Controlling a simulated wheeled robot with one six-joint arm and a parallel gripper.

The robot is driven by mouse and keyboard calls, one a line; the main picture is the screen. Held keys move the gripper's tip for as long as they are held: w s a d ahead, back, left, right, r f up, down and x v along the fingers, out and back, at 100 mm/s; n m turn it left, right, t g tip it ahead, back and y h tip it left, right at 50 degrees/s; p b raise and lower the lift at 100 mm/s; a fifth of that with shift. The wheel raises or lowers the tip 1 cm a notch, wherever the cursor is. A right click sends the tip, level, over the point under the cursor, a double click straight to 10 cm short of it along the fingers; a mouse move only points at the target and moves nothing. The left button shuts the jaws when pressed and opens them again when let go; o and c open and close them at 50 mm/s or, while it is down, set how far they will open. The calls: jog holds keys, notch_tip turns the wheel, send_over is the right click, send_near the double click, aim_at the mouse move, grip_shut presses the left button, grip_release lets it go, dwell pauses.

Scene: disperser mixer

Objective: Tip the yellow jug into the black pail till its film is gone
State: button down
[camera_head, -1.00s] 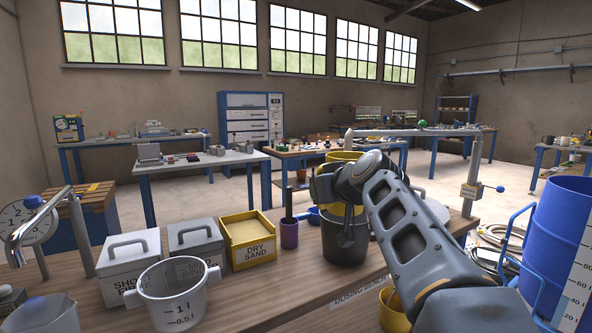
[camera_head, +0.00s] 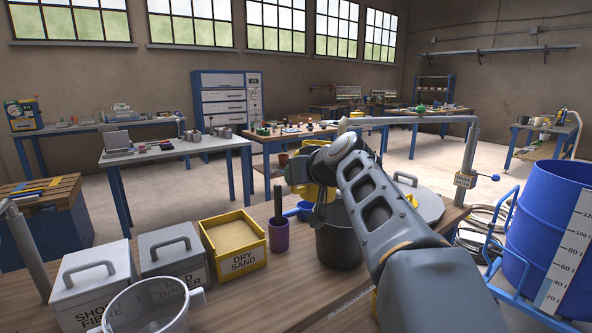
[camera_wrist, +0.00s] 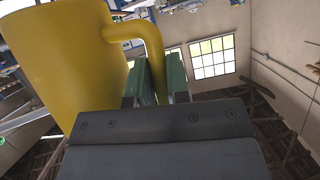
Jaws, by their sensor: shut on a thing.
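The yellow jug (camera_wrist: 60,60) fills the left of the wrist view. My gripper (camera_wrist: 160,80) is shut on its handle, with a green pad on each side. In the head view the jug (camera_head: 328,190) shows only in part behind my wrist, above the black pail (camera_head: 338,245). The wrist view looks out at a tilted room, so my gripper is turned over. The black pail stands upright on the wooden bench, partly covered by my arm. The jug's mouth, any film in it and the inside of the pail are hidden.
A purple cup (camera_head: 279,234) and the dry sand box (camera_head: 233,240) stand left of the pail. A metal post (camera_head: 468,160) and a blue drum (camera_head: 550,225) stand at the right.

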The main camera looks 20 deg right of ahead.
jog(key=r+m+y+p, duration=0.1)
jog(key=m+p, duration=0.1)
jog(key=p, duration=0.3)
jog(key=r+m+g+y+p, duration=0.1)
jog(key=r+m+y+p, duration=0.1)
jog(key=p, duration=0.4)
jog(key=d+r+m+y+p, duration=0.1)
jog(key=m+y+p, duration=0.1)
jog(key=p, duration=0.3)
jog(key=shift+w+d+r+m+p, duration=0.1)
jog(key=shift+w+r+m+p, duration=0.1)
jog(key=shift+r+m+p, duration=0.1)
jog(key=shift+w+d+f+m+y, duration=0.15)
jog(key=shift+d+f+m+y, duration=0.15)
jog(key=shift+d+y, duration=0.2)
jog(key=shift+w+d+f+m+y+p, duration=0.15)
jog(key=shift+w+d+m+y+p, duration=0.15)
jog(key=shift+d+m, duration=0.3)
jog(key=shift+w+d+f+m+y+p, duration=0.15)
jog(key=shift+d+m+y+p, duration=0.2)
jog(key=shift+d, duration=0.3)
jog(key=shift+w+d+f+m+y+p, duration=0.1)
jog(key=shift+w+d+m+y+p, duration=0.2)
jog(key=shift+d+m+p, duration=0.4)
jog(key=shift+w+d+m+y+p, duration=0.2)
jog(key=shift+d+m+y+p, duration=0.2)
jog(key=shift+d, duration=0.45)
jog(key=shift+w+d+f+m+y+p, duration=0.1)
jog(key=shift+w+d+m+y+p, duration=0.15)
jog(key=shift+d+m+p, duration=0.4)
